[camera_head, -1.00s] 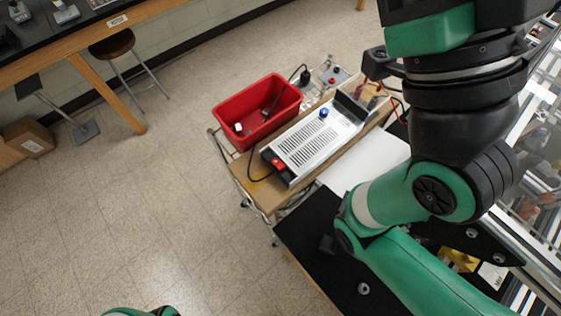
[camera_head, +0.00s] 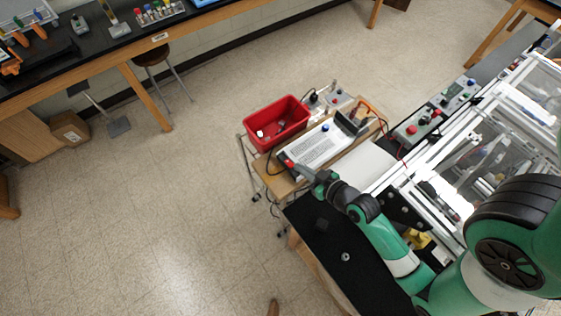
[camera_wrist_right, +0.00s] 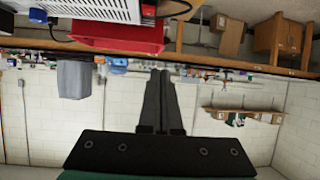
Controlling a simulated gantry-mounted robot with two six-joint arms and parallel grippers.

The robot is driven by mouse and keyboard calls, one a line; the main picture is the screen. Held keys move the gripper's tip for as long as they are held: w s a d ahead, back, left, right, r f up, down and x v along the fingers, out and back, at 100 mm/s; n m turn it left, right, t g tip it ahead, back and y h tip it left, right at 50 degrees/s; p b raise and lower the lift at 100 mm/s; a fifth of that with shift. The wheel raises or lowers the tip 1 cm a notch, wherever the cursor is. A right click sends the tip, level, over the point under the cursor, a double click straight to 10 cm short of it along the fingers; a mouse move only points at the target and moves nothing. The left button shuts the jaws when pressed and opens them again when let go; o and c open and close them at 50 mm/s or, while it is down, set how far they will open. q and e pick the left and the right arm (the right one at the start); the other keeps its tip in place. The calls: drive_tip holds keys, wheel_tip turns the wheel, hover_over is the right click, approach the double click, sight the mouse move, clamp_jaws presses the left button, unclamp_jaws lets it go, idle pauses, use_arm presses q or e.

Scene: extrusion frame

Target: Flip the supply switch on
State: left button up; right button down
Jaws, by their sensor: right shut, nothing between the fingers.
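The supply is a silver-white box (camera_head: 317,146) with a slotted top and a blue knob, on a wooden cart shelf. Its red switch (camera_head: 289,163) is at the near left end. My right gripper (camera_head: 302,170) is shut and empty, with its tips close to that end; I cannot tell from the head view whether they touch. In the right wrist view, which looks upside down, the shut fingers (camera_wrist_right: 160,74) appear apart from the red switch (camera_wrist_right: 148,11) at the supply's end (camera_wrist_right: 90,10). The switch's position is too small to read. My left gripper is not in view.
A red bin (camera_head: 252,138) stands beside the supply, also visible in the right wrist view (camera_wrist_right: 112,36). A black cord (camera_head: 268,164) loops near the switch. A framed machine (camera_head: 470,170) fills the right. A black mat (camera_head: 325,235) lies in front; open floor is at left.

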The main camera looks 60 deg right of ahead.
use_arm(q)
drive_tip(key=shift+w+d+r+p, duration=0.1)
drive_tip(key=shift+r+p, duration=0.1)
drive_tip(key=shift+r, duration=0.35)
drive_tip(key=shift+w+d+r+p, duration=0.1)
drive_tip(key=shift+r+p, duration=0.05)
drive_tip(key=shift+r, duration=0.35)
use_arm(e)
drive_tip(key=s, duration=0.2)
drive_tip(key=s+g, duration=0.1)
drive_tip(key=shift+s+d+m, duration=0.15)
drive_tip(key=shift+d+m, duration=0.2)
drive_tip(key=shift+m, duration=0.05)
hover_over(289, 163)
drive_tip(key=s+a, duration=0.1)
drive_tip(key=s, duration=0.1)
wheel_tip(289, 163, down, 5)
drive_tip(key=shift+s+r+b, duration=0.1)
drive_tip(key=shift+b, duration=0.3)
drive_tip(key=shift+s+a+f+b, duration=0.15)
drive_tip(key=shift+s+f+b, duration=0.05)
drive_tip(key=shift+f, duration=0.8)
drive_tip(key=shift+s+a+f+b, duration=0.1)
drive_tip(key=shift+s+f+b, duration=0.1)
drive_tip(key=shift+f, duration=0.75)
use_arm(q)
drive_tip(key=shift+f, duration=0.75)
